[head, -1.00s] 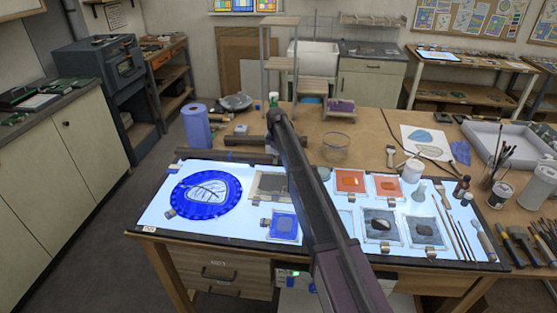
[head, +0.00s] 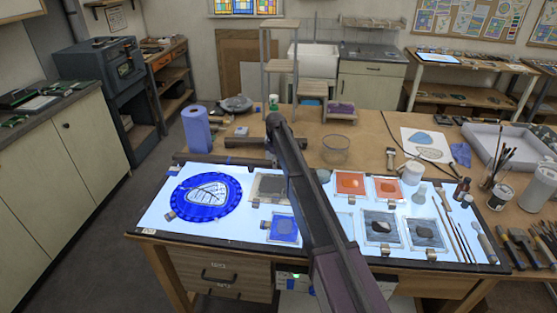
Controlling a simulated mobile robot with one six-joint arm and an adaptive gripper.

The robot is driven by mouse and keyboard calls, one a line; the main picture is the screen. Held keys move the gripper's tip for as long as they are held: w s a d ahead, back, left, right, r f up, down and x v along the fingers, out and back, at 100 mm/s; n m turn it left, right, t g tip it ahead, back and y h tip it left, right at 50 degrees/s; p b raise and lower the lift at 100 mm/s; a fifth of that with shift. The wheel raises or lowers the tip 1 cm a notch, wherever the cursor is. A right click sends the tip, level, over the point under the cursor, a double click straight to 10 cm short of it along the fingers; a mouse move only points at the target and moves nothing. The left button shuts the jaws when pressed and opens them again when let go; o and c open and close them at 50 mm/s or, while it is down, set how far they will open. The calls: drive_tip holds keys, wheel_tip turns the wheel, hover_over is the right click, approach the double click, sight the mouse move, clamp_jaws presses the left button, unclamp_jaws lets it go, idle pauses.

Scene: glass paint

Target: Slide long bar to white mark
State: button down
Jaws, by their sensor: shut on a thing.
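The long dark bar (head: 200,158) lies along the back edge of the lit glass-painting table (head: 150,215), running left to right. My gripper (head: 230,150) is small and dark at the left end of my arm's far link. It is shut on the bar near its middle. I cannot make out the white mark for certain in this view.
A blue glass disc (head: 177,200) with a leaf design lies at the left of the lit surface. Blue (head: 283,230), orange (head: 350,183) and grey (head: 380,230) panes and brushes lie further right. A blue roll (head: 196,130) and a clear bowl (head: 336,150) stand behind the bar.

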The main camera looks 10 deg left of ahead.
drive_tip(key=shift+s, duration=0.65)
drive_tip(key=shift+w, duration=0.1)
drive_tip(key=shift+c, duration=0.6)
unclamp_jaws()
drive_tip(key=shift+r, duration=0.15)
